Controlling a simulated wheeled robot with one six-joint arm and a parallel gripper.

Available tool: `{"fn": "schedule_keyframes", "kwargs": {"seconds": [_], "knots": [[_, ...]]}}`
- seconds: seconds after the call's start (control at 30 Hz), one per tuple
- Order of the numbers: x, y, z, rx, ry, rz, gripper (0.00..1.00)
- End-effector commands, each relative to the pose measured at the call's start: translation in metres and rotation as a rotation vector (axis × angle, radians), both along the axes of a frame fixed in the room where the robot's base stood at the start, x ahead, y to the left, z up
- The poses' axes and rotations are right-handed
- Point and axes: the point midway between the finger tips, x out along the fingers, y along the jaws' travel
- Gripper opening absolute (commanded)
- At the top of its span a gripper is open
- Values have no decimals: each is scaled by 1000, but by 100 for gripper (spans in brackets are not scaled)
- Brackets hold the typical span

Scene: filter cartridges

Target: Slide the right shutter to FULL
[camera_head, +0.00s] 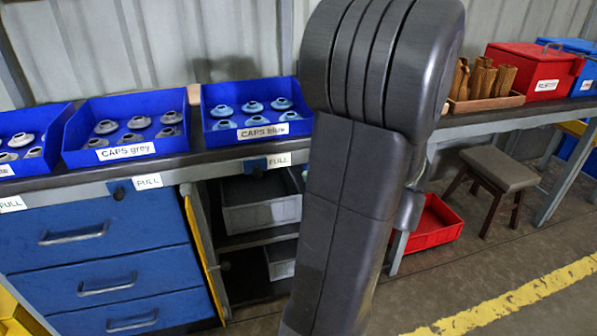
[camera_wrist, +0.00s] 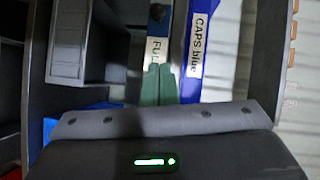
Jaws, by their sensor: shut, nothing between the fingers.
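The right shutter (camera_head: 255,165), a small blue plate with a dark knob, sits on the counter's front edge under the blue bin marked CAPS blue (camera_head: 252,108). A white FULL label (camera_head: 279,160) shows uncovered to the right of it. In the wrist view the blue shutter (camera_wrist: 159,22) and its knob are at the top, with the FULL label (camera_wrist: 154,50) below. My gripper (camera_wrist: 159,70) has green fingers pressed together, empty, overlapping the label's lower end in the picture and apart from the knob. Contact cannot be told. My arm hides the gripper in the head view.
Left along the edge, another blue shutter (camera_head: 121,189) stands beside its own FULL label. Blue drawers (camera_head: 80,240) and open shelves with grey bins (camera_head: 262,205) lie below the counter. A red tray (camera_head: 432,228) and a stool (camera_head: 500,168) stand right.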

Motion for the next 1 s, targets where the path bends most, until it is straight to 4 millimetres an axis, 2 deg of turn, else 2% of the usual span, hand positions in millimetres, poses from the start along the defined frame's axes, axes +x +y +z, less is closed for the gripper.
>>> {"fn": "schedule_keyframes", "kwargs": {"seconds": [0.13, 0.4, 0.77, 1.0], "knots": [[-10, -14, 3, 0, 1, -3, 0], [-17, -21, 3, 0, 0, 0, 0], [-15, -19, 3, 0, 0, 0, 0], [-1, 0, -1, -1, -1, 3, 0]]}}
